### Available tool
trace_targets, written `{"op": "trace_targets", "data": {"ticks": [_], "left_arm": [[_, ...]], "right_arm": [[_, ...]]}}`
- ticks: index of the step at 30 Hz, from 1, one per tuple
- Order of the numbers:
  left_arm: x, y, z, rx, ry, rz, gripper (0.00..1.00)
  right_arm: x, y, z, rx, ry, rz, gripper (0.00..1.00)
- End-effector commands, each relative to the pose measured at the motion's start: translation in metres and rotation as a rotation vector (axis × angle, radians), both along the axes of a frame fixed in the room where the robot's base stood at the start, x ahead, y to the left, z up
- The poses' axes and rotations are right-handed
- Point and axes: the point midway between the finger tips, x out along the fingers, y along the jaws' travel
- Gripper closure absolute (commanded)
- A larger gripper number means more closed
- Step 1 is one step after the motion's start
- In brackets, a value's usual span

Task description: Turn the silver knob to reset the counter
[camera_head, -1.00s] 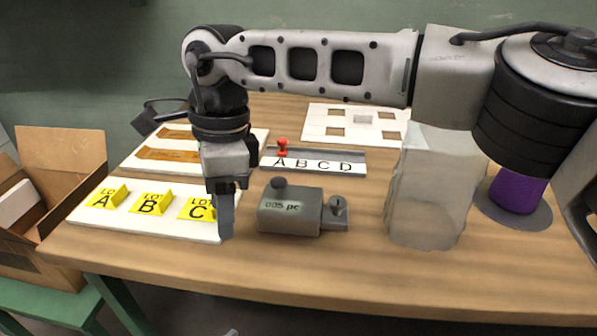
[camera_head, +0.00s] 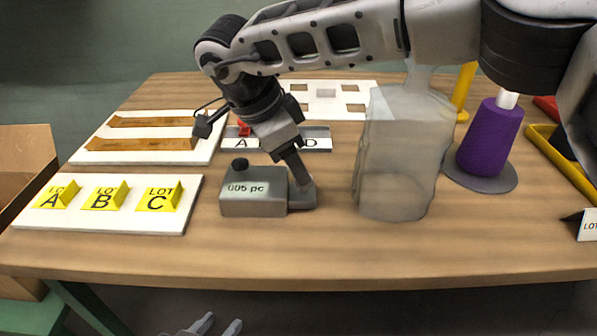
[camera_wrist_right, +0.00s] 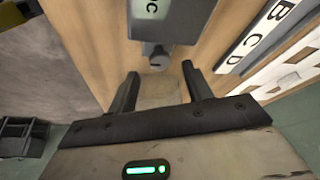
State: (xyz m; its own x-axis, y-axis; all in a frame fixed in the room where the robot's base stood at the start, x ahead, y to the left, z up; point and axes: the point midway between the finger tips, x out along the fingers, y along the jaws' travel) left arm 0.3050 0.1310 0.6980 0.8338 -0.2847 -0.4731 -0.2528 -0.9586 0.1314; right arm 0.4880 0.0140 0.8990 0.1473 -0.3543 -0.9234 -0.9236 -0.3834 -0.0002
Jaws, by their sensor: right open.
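The grey counter (camera_head: 253,205) stands on the table with its display reading 005 pc and a dark button on top. The silver knob is hidden behind my right gripper (camera_head: 305,183) in the head view. In the right wrist view the knob (camera_wrist_right: 158,61) shows beside the counter body (camera_wrist_right: 172,18), between and just beyond the open fingertips of my right gripper (camera_wrist_right: 160,72). The fingers look apart from the knob, one on each side of its line. My left gripper (camera_head: 218,326) shows only its two separated fingertips at the bottom edge, empty, below the table front.
A translucent container (camera_head: 395,165) stands right of the counter. A purple cone (camera_head: 490,140) stands farther right. The LOT card board (camera_head: 95,221) lies left, and the lettered rail (camera_head: 318,144) lies behind. The table front (camera_head: 300,245) is clear.

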Motion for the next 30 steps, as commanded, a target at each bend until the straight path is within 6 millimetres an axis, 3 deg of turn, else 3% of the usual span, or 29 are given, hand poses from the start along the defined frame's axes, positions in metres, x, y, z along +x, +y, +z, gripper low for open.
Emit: {"op": "trace_targets", "data": {"ticks": [6, 17, 18, 23, 30], "left_arm": [[-0.001, 0.0, -0.002, 0.003, 0.001, -0.003, 0.64], [-0.001, 0.0, -0.002, 0.002, 0.002, -0.004, 0.64], [-0.001, 0.0, -0.003, 0.002, 0.002, -0.004, 0.64], [-0.001, 0.0, -0.003, 0.002, 0.002, -0.004, 0.64], [0.0, 0.0, -0.002, 0.003, 0.002, -0.004, 0.64]], "right_arm": [[0.004, -0.01, -0.025, 0.001, 0.001, -0.001, 0.5], [0.005, -0.012, -0.031, 0.001, 0.001, -0.001, 0.5], [0.005, -0.012, -0.031, 0.001, 0.001, -0.001, 0.53], [0.005, -0.012, -0.031, 0.001, 0.001, -0.001, 0.94], [0.005, -0.011, -0.03, 0.002, 0.001, -0.011, 0.94]]}}
